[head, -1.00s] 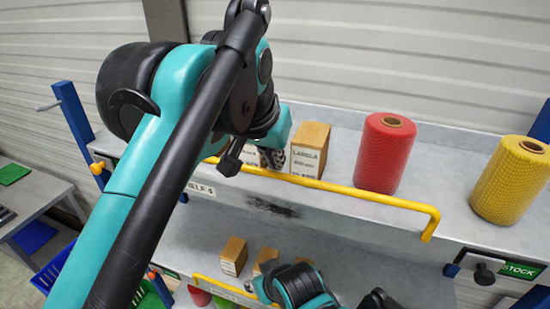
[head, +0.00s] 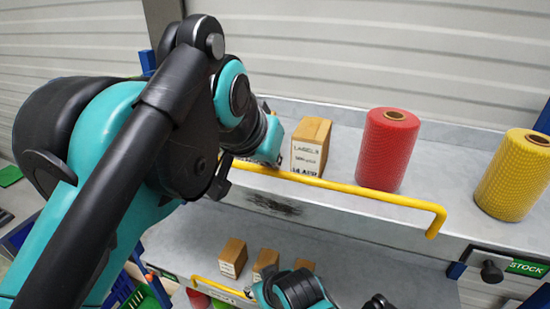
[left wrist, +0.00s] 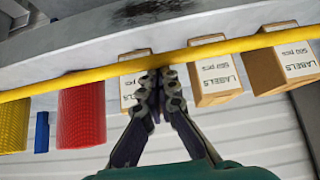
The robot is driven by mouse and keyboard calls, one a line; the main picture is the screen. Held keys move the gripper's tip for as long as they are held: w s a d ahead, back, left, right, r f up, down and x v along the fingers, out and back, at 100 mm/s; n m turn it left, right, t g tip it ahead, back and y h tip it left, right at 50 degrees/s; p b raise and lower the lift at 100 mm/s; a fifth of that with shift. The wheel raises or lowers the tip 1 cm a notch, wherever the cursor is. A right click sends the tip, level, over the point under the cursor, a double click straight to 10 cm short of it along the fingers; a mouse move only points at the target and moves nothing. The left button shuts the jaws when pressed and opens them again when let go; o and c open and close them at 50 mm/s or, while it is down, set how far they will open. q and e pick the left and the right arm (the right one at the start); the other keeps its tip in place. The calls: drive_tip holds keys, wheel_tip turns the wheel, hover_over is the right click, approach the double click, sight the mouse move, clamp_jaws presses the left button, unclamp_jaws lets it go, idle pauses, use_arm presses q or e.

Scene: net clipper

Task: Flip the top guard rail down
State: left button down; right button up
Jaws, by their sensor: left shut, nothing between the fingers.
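The yellow top guard rail (head: 345,188) stands up along the front of the upper shelf (head: 450,205). Its bent right end comes down to the shelf's front edge. It also runs across the left wrist view (left wrist: 225,47). My left gripper (left wrist: 160,80) is shut and empty, with its fingertips at or very close to the rail in front of a label box; I cannot tell whether they touch. In the head view my left arm mostly hides this gripper and the rail's left part. Part of my right arm shows at the bottom; its gripper is not in view.
Behind the rail stand wooden label boxes (head: 310,147), a red roll (head: 387,150) and a yellow roll (head: 513,175). A lower shelf (head: 360,280) holds more boxes (head: 232,258) and has a yellow rail. A corrugated wall closes the back.

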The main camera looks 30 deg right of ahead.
use_arm(q)
drive_tip(key=s+a+f+t+h+b, duration=0.6)
drive_tip(key=f+t+h+b, duration=0.3)
drive_tip(key=b, duration=0.8)
drive_tip(key=shift+a+f+h, duration=0.15)
drive_tip(key=shift+a+h, duration=0.4)
drive_tip(key=shift+h, duration=0.65)
drive_tip(key=shift+s+f, duration=0.1)
drive_tip(key=shift+f, duration=0.25)
drive_tip(key=shift+r, duration=0.1)
